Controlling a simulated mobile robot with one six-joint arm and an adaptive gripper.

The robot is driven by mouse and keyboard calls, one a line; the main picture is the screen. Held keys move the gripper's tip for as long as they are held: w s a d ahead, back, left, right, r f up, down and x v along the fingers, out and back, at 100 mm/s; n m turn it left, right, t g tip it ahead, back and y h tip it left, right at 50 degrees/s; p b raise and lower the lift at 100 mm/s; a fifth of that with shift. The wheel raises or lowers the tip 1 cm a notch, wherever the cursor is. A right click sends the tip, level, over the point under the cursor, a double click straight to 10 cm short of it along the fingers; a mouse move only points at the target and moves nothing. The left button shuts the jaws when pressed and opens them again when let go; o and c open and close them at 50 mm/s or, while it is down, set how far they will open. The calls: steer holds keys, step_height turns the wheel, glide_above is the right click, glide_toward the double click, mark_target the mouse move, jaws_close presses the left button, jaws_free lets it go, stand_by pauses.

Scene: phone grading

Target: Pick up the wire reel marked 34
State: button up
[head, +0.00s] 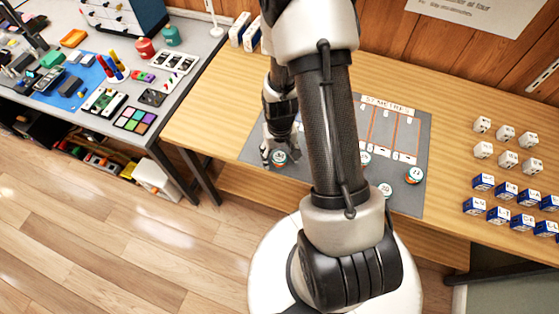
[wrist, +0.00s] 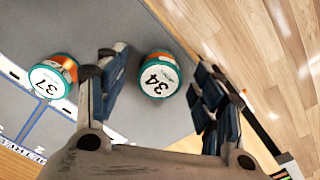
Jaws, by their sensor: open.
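The wire reel marked 34 (wrist: 158,76), with a white top, teal rim and orange winding, stands on the grey mat in the wrist view. It lies between the open fingers of my gripper (wrist: 163,82), with a gap on each side. In the head view my gripper (head: 279,145) is at the mat's left front part, right by a reel (head: 279,158) whose number is too small to read. Another reel, marked 37 (wrist: 53,76), stands outside the fingers on the left in the wrist view.
The grey mat (head: 408,202) also holds reels at the right (head: 415,175) and front (head: 385,190); my arm hides its middle. White and blue boxes (head: 500,214) stand at the table's right. A cluttered grey bench (head: 188,86) is at the left.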

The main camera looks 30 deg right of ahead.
steer(key=shift+f, duration=0.75)
steer(key=shift+r, duration=0.1)
steer(key=shift+c, duration=0.2)
steer(key=c, duration=1.1)
